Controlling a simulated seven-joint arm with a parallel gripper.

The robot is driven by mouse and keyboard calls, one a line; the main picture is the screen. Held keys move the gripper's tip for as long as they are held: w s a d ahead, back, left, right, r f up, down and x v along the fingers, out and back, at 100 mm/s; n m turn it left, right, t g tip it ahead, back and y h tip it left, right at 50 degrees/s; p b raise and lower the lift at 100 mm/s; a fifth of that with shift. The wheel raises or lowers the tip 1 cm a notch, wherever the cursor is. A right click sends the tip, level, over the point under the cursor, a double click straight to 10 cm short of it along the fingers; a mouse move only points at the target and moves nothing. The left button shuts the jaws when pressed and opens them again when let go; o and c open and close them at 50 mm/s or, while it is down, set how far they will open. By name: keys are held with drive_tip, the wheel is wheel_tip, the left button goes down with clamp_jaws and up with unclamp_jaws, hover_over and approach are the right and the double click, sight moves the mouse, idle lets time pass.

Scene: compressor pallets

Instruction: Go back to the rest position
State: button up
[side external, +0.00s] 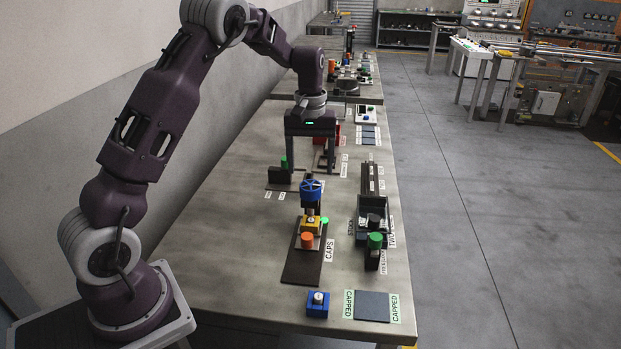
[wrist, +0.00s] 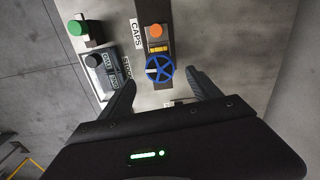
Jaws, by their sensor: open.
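My gripper (side external: 311,150) hangs above the table, beyond the caps fixture, with its fingers pointing down. In the wrist view my gripper (wrist: 165,88) shows two fingers set wide apart with nothing held between them. The blue handwheel (side external: 312,188) of the caps fixture stands upright in front of the gripper. It also shows in the wrist view (wrist: 159,69), just ahead of the fingertips. An orange cap (side external: 307,240) sits on the near end of the fixture, beside a yellow block (side external: 310,224).
A blue block (side external: 318,304) and a dark pad (side external: 372,306) marked CAPPED are at the near end. More fixtures and a red part (side external: 334,135) lie behind. The table's left side is clear.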

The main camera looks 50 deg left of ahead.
drive_tip(key=shift+r, duration=0.7)
drive_tip(key=shift+r, duration=0.1)
drive_tip(key=s+d+r+m+t, duration=0.3)
drive_tip(key=s+d+r+m, duration=0.2)
drive_tip(key=s+d+r, duration=0.8)
drive_tip(key=s+d+m+t, duration=0.1)
drive_tip(key=s+d+m, duration=0.1)
drive_tip(key=s, duration=0.6)
drive_tip(key=s+d+f+m+t, duration=0.1)
drive_tip(key=s+d+m, duration=0.1)
drive_tip(key=s, duration=0.6)
drive_tip(key=shift+s+d+m+t, duration=0.2)
drive_tip(key=shift+s+m+t, duration=0.1)
drive_tip(key=shift+m, duration=0.2)
